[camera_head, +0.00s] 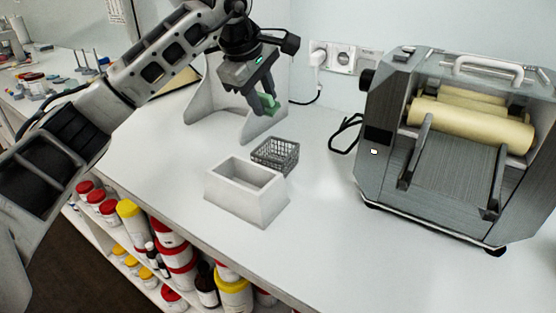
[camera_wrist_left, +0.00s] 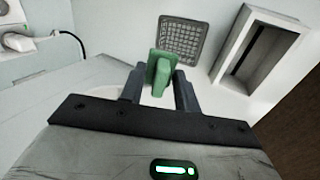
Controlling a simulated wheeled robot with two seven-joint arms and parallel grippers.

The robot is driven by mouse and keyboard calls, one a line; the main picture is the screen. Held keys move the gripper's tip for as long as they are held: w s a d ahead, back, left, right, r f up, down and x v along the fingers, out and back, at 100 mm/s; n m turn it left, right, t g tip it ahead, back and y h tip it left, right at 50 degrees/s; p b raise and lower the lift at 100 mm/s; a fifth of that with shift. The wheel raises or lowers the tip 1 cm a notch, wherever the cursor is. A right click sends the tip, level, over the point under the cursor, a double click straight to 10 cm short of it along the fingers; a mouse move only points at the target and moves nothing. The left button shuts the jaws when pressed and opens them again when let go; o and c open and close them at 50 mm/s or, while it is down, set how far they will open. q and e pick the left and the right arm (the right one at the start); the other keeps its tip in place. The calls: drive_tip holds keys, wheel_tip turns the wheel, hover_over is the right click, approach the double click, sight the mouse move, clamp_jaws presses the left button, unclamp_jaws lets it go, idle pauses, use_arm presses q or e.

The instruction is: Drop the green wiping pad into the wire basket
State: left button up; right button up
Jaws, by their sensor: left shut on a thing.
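My left gripper (camera_head: 264,104) is shut on the green wiping pad (camera_head: 270,102) and holds it above the table, up and behind the wire basket. In the left wrist view the pad (camera_wrist_left: 160,72) stands between the two fingers of the gripper (camera_wrist_left: 160,82). The grey wire basket (camera_head: 275,155) sits on the white table, just behind a white open box. It also shows in the left wrist view (camera_wrist_left: 181,38), beyond the pad. The basket looks empty. My right gripper is not in view.
The white box (camera_head: 246,200) with a rectangular opening stands close in front of the basket. A roller mill (camera_head: 450,150) fills the right of the table. A light grey stand (camera_head: 205,100) is behind my gripper. A wall socket (camera_head: 340,57) holds a plug. Shelves below carry several jars.

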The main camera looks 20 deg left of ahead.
use_arm(q)
wheel_tip(320, 180, down, 4)
drive_tip(key=b, duration=0.2)
drive_tip(key=shift+b, duration=0.35)
drive_tip(key=shift+f+b, duration=0.35)
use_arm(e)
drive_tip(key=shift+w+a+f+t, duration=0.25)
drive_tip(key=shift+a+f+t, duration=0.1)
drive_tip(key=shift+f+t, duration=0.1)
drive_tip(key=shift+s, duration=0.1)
use_arm(q)
drive_tip(key=o, duration=1)
drive_tip(key=shift+r, duration=0.15)
